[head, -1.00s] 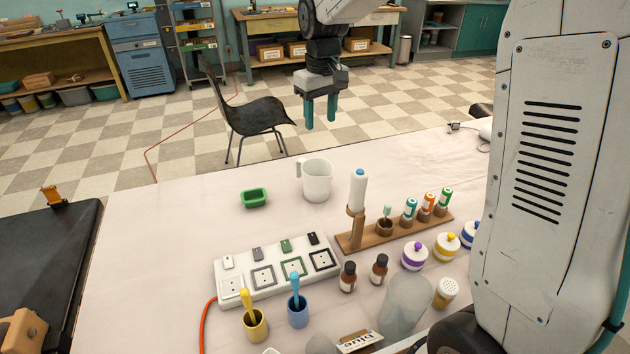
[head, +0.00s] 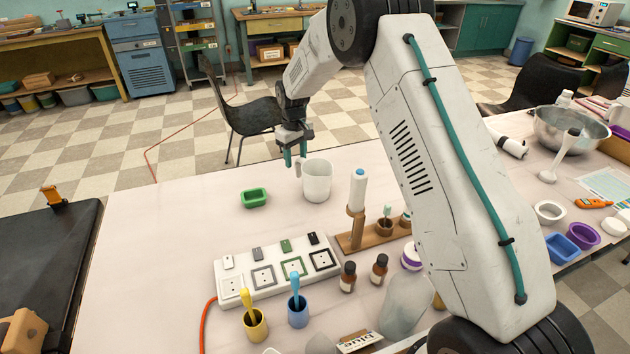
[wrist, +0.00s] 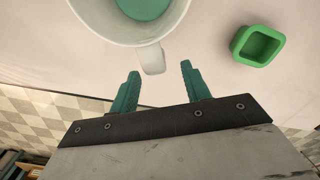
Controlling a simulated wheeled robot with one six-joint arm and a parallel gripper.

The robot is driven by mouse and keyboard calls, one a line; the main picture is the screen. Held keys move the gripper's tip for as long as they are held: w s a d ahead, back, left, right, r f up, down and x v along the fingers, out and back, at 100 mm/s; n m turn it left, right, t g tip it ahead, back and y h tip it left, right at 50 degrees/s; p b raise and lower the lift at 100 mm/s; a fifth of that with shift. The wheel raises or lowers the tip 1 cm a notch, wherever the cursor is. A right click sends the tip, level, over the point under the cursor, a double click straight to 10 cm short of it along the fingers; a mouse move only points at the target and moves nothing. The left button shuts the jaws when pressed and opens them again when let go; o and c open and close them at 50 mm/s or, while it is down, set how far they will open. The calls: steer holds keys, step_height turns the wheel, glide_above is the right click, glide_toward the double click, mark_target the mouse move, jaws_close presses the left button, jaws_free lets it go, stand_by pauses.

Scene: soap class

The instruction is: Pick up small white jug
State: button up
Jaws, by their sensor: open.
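The white jug (head: 317,182) stands upright on the pale table, its handle on the left side in the head view. My gripper (head: 295,158) is open and empty, close behind and left of the jug at the handle side. In the wrist view the jug (wrist: 118,22) is at the top, with a green inside bottom, and its handle (wrist: 153,60) points toward the gap between the teal fingers of my gripper (wrist: 158,82). The handle appears just ahead of the fingertips, not between them.
A green soap mould (head: 254,198) lies left of the jug; it also shows in the wrist view (wrist: 258,46). A wooden rack (head: 372,232) with a white bottle (head: 358,190) stands right of the jug. A white power strip (head: 277,270) lies in front.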

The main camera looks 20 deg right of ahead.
mark_target(298, 168)
steer(key=f, duration=0.5)
steer(key=shift+s+d, duration=0.1)
steer(key=shift+d, duration=0.1)
jaws_close()
steer(key=shift+r, duration=0.1)
